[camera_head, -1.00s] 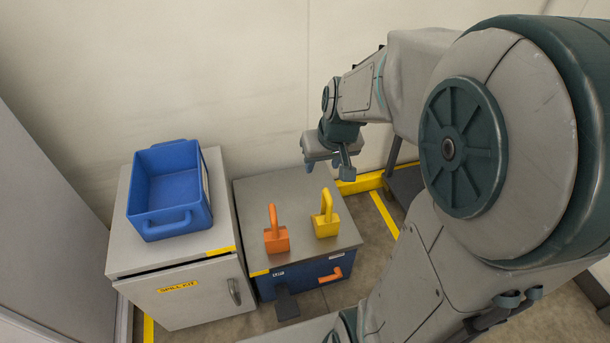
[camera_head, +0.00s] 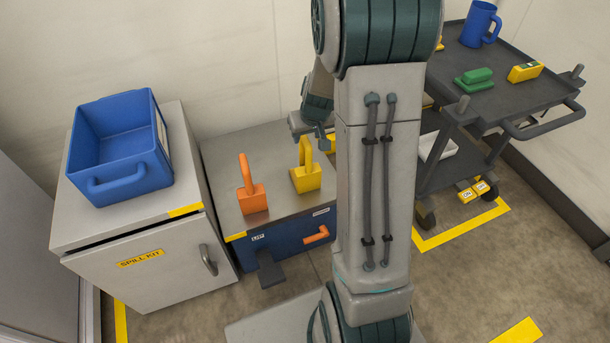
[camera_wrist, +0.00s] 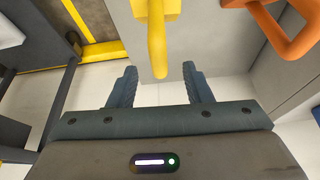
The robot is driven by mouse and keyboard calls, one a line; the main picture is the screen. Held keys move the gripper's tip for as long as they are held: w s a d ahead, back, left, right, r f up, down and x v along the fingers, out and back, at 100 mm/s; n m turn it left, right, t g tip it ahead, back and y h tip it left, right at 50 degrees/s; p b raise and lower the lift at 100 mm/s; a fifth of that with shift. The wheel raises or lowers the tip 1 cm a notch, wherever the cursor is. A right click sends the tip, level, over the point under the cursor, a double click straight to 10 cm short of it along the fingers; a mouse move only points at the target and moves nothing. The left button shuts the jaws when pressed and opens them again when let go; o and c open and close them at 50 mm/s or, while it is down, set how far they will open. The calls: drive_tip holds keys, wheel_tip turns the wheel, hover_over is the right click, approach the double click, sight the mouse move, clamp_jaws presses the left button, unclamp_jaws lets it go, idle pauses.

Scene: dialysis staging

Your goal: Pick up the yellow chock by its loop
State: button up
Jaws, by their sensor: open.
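The yellow chock (camera_head: 307,179) stands upright on the grey top of a blue cabinet, its loop rising above its block. In the wrist view the yellow chock (camera_wrist: 157,35) is at the top centre, its loop pointing down between the lines of my two fingers. My gripper (camera_wrist: 160,72) is open and empty, with a finger on each side of the loop's end. In the head view my gripper (camera_head: 322,140) is just above and beside the loop, partly hidden by my arm.
An orange chock (camera_head: 252,198) with its own loop stands left of the yellow one; it also shows in the wrist view (camera_wrist: 290,38). A blue bin (camera_head: 120,150) sits on the spill kit cabinet (camera_head: 140,262). A dark cart (camera_head: 500,100) with a blue mug stands at right.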

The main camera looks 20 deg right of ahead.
sight(305, 144)
drive_tip(key=b+x, duration=0.3)
drive_tip(key=x, duration=0.4)
drive_tip(key=shift+w+d+f, duration=0.1)
drive_tip(key=shift+w+f, duration=0.1)
drive_tip(key=shift+w, duration=0.05)
drive_tip(key=shift+r, duration=0.1)
clamp_jaws()
